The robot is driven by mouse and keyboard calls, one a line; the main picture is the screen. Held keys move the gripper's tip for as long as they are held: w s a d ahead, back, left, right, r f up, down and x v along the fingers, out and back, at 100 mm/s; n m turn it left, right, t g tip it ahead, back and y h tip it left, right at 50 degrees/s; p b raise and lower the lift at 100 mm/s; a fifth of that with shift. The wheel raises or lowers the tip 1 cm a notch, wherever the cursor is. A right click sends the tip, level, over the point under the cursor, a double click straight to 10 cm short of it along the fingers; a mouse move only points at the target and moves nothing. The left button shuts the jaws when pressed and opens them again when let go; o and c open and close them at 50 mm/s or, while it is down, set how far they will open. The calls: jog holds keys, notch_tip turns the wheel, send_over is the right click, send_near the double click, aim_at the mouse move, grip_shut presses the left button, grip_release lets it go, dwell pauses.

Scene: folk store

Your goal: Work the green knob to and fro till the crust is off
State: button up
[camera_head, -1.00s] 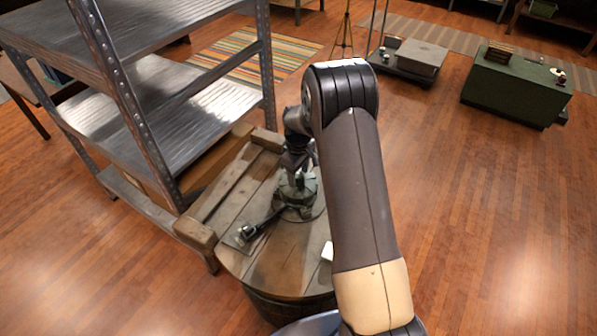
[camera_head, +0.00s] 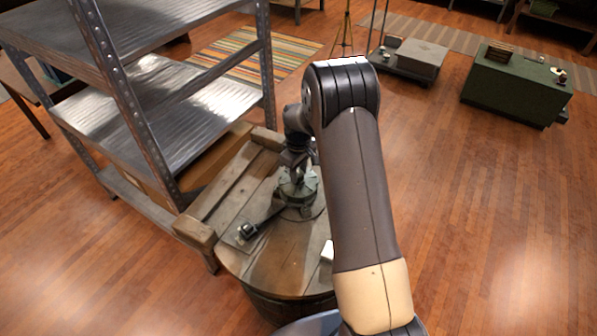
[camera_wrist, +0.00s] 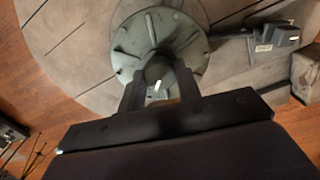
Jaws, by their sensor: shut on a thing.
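The green knob (camera_wrist: 160,68) shows in the wrist view as a small rounded piece standing on a grey-green round base with raised ribs (camera_wrist: 130,42). My gripper (camera_wrist: 160,90) is shut on the knob, one dark finger on each side of it. In the head view the round base (camera_head: 297,190) stands on a wooden barrel top, and my gripper (camera_head: 295,170) comes down on it from above. My arm hides part of the barrel's right side. I cannot make out crust on the knob.
The barrel top (camera_head: 275,262) also bears a small dark device (camera_head: 248,231) left of the base. A wooden bench (camera_head: 225,190) and a metal shelf (camera_head: 150,120) stand close on the left. Open floor (camera_head: 480,230) lies to the right.

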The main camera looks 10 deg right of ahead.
aim_at(299, 173)
jog(key=m+b, duration=0.2)
jog(key=m, duration=0.2)
jog(key=shift+m+b, duration=0.35)
jog(key=shift+m, duration=0.05)
jog(key=m+b, duration=0.1)
jog(key=m, duration=0.3)
jog(key=shift+m, duration=0.3)
jog(key=o, duration=1)
notch_tip(299, 173, up, 11)
jog(key=shift+f+b, duration=0.1)
jog(key=shift+b, duration=0.45)
